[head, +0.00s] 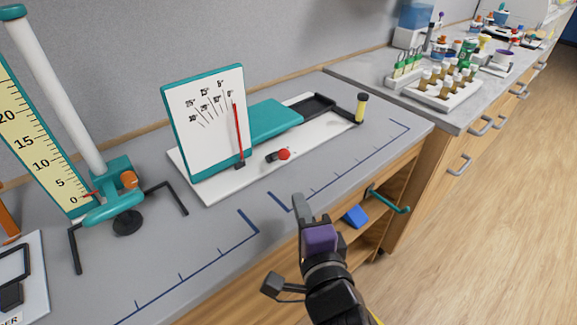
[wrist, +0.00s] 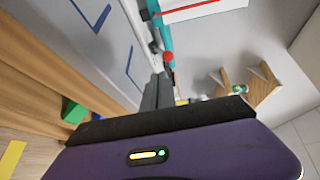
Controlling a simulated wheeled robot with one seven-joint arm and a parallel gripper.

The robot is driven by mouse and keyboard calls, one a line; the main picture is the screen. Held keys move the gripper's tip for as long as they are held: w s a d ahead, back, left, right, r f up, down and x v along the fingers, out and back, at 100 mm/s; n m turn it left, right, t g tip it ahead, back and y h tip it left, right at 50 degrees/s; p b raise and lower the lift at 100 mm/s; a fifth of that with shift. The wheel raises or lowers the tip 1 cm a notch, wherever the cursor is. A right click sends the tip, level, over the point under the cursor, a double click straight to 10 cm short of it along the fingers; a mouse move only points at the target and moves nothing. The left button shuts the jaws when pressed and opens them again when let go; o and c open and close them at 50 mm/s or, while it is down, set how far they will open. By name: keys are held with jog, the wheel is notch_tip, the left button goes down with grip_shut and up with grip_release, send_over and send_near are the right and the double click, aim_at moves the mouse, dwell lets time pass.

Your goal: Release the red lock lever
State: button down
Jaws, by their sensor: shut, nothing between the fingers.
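The red lock lever shows as a red ball knob (head: 284,154) on a short black mount, on the white base of the device with the scale board (head: 205,110). In the wrist view the red knob (wrist: 168,56) appears just beyond my fingertips. My gripper (head: 298,200) is shut and empty, near the bench's front edge. In the head view it is apart from the knob, in front of it and slightly right. My shut fingers also show in the wrist view (wrist: 159,88). A red pointer (head: 238,130) stands upright on the board near 0.
A teal slide (head: 272,118) and a yellow-topped post (head: 361,107) are on the same device. An inclined ruler stand (head: 105,195) is at left. A tube rack (head: 440,92) is on the right bench. The front bench area is mostly clear, with blue marks.

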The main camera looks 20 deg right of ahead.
aim_at(285, 158)
jog(key=x, duration=0.3)
jog(key=p+x, duration=0.1)
jog(key=x, duration=0.3)
jog(key=r+p+x, duration=0.1)
jog(key=x, duration=0.2)
jog(key=shift+w+d+r, duration=0.1)
jog(key=shift+w, duration=0.25)
jog(key=shift+r+p, duration=0.1)
jog(key=shift+p, duration=0.25)
jog(key=shift+w+r+p, duration=0.1)
jog(key=shift+r+p, duration=0.15)
jog(key=shift+p, duration=0.3)
jog(key=shift+g, duration=0.3)
